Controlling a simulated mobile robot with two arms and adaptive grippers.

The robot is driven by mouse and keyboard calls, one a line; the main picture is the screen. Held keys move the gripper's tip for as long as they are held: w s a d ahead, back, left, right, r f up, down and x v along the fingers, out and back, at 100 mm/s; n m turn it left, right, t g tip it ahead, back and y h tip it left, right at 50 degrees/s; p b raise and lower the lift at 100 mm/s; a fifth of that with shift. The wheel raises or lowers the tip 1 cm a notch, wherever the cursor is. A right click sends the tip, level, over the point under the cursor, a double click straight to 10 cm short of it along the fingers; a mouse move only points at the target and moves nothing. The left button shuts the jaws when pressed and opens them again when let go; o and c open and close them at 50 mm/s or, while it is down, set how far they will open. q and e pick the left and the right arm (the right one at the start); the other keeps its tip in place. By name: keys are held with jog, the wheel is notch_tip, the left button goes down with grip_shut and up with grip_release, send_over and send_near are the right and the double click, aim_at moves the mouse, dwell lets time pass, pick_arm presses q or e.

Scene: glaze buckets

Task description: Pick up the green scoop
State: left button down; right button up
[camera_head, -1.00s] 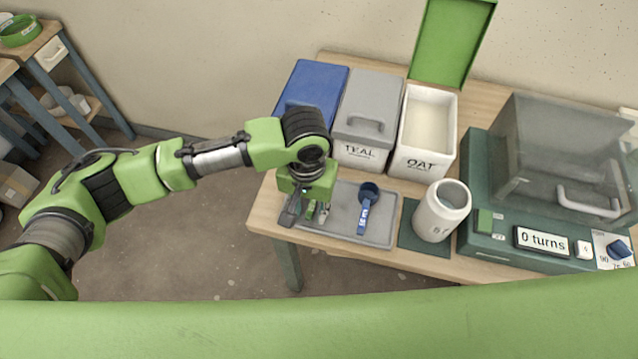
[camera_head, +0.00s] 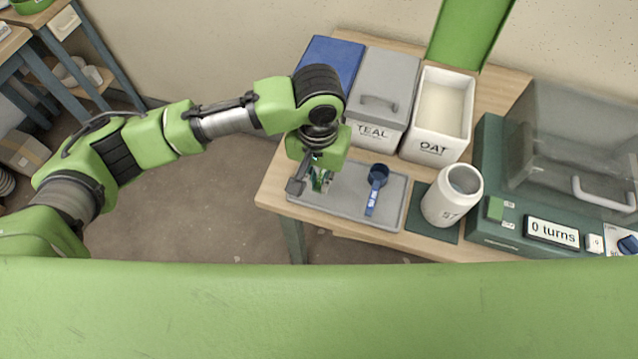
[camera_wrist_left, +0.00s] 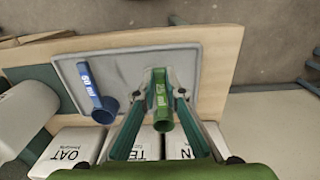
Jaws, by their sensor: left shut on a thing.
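The green scoop (camera_wrist_left: 161,108) shows in the left wrist view between the two fingers of my left gripper (camera_wrist_left: 160,84), its handle toward the fingertips and its round cup nearer the camera. My left gripper (camera_head: 320,180) is shut on it over the left part of the grey tray (camera_head: 340,207). In the head view the scoop (camera_head: 322,179) is mostly hidden by the gripper. I cannot tell whether it is clear of the tray. My right gripper is not in view.
A blue scoop (camera_head: 377,178) lies on the tray to the right. A white jar (camera_head: 452,195) stands right of the tray. Behind are a blue-lidded bin (camera_head: 332,60), a grey-lidded TEAL bin (camera_head: 380,90) and an open OAT bin (camera_head: 437,140). A green machine (camera_head: 510,222) stands at right.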

pick_arm(q)
jog(key=s+a+r, duration=0.7)
jog(key=s+r, duration=0.3)
jog(key=s, duration=0.2)
notch_tip(320, 180, up, 8)
jog(key=p, duration=1)
jog(key=shift+s+p, duration=0.15)
jog(key=shift+p, duration=0.15)
